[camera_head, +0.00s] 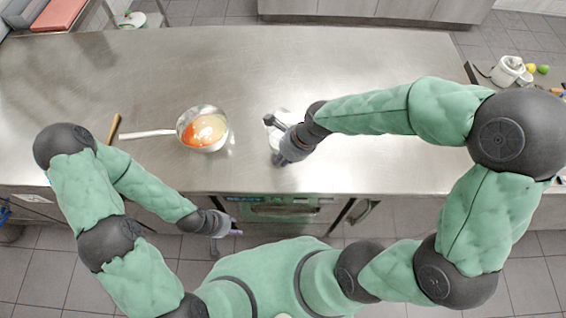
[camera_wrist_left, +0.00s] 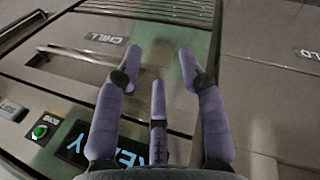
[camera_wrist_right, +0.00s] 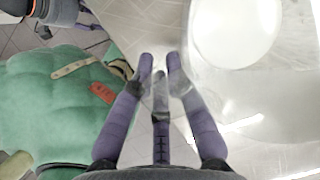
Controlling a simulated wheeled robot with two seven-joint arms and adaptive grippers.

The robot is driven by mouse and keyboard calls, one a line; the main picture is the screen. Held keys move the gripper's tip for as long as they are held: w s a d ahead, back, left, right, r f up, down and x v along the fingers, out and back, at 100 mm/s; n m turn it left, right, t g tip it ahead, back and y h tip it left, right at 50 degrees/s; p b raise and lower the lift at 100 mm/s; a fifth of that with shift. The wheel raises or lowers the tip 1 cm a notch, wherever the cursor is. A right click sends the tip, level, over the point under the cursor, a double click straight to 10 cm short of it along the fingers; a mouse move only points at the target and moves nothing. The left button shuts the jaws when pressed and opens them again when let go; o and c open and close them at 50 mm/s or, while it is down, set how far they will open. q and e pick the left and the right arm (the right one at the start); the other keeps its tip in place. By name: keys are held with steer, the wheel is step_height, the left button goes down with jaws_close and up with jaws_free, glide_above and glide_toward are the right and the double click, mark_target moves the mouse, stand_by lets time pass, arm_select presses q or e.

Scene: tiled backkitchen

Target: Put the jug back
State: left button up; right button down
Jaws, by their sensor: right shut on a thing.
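A clear, see-through jug (camera_wrist_right: 285,95) fills the right of the right wrist view, with a pale round area inside it. My right gripper (camera_wrist_right: 160,66) is shut on the jug's handle side. In the head view the jug (camera_head: 279,122) is partly hidden by my right gripper (camera_head: 283,156), near the counter's front edge. I cannot tell whether the jug touches the counter. My left gripper (camera_wrist_left: 160,62) is open and empty, below the counter edge, facing a metal appliance front with a lit display (camera_wrist_left: 105,150). It also shows in the head view (camera_head: 236,226).
A saucepan (camera_head: 221,140) with orange and cream contents stands left of the jug, its handle pointing left. A wooden-handled tool (camera_head: 113,128) lies beside it. Red boards (camera_head: 58,14) are at the far left. The back middle of the steel counter (camera_head: 280,65) is clear.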

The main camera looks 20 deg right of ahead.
step_height(320, 180, down, 4)
steer(key=shift+w+d+r+b, duration=0.1)
steer(key=shift+w+r+b, duration=0.1)
steer(key=shift+b, duration=0.45)
steer(key=shift+s+r, duration=0.1)
steer(key=c, duration=1.7)
jaws_free()
steer(key=shift+f, duration=0.2)
steer(key=o, duration=0.5)
steer(key=shift+c, duration=0.2)
steer(key=shift+r, duration=0.1)
